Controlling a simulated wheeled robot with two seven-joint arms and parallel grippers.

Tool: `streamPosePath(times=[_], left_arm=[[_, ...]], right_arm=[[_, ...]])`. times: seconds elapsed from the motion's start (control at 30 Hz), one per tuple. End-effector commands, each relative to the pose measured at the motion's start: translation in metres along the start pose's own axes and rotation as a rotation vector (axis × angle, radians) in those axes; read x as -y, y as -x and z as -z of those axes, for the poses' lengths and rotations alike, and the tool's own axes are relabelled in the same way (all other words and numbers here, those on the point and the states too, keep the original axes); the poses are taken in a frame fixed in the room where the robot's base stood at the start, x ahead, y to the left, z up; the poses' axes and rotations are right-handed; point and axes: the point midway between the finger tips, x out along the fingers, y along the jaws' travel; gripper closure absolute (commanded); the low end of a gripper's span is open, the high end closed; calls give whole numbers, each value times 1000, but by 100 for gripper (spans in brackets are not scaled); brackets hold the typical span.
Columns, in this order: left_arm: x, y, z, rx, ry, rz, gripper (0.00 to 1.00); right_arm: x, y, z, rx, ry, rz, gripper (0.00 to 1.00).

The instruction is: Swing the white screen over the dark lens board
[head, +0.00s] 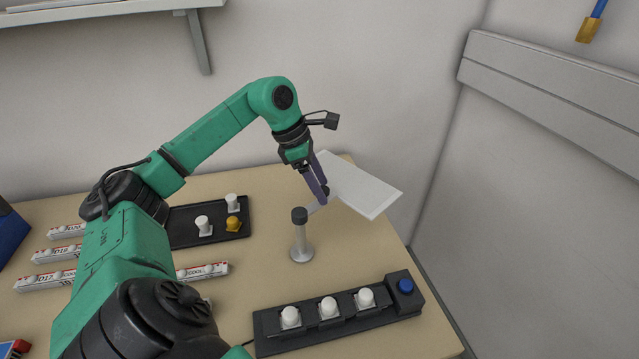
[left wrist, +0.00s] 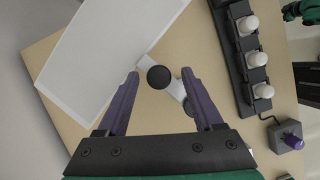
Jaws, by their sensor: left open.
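The white screen (head: 362,188) is a flat, tilted panel right of a short metal post (head: 301,238) with a dark cap. A thin arm joins the two; the screen also shows in the left wrist view (left wrist: 105,50). My left gripper (head: 322,192) is at this arm, its fingers pointing down. In the left wrist view its open fingers (left wrist: 160,75) stand either side of a round black knob (left wrist: 159,78) on the arm, with gaps visible on both sides. A dark board (head: 330,320) with three white domes lies in front; I cannot tell whether it is the lens board.
A black tray (head: 222,240) with white and yellow pieces lies behind my left arm. Several labelled strips (head: 45,281) lie at left. Walls close the back and right; table is clear around the post.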

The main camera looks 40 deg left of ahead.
Motion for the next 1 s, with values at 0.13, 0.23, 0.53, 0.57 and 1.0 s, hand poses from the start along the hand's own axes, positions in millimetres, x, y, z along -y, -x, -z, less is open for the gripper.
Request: streamPosePath(times=[0.13, 0.23, 0.53, 0.57, 1.0], left_arm=[[0, 0, 0, 0, 1, 0, 59], [0, 0, 0, 0, 1, 0, 97], [0, 1, 0, 0, 1, -1, 100], [0, 1, 0, 0, 1, -1, 100], [-1, 2, 0, 1, 1, -2, 100]], right_arm=[[0, 0, -1, 1, 0, 0, 50], [0, 0, -1, 2, 1, 0, 50], [-3, 0, -3, 5, 2, -4, 50], [-4, 0, -3, 6, 2, -5, 50], [-6, 1, -4, 7, 1, -8, 50]])
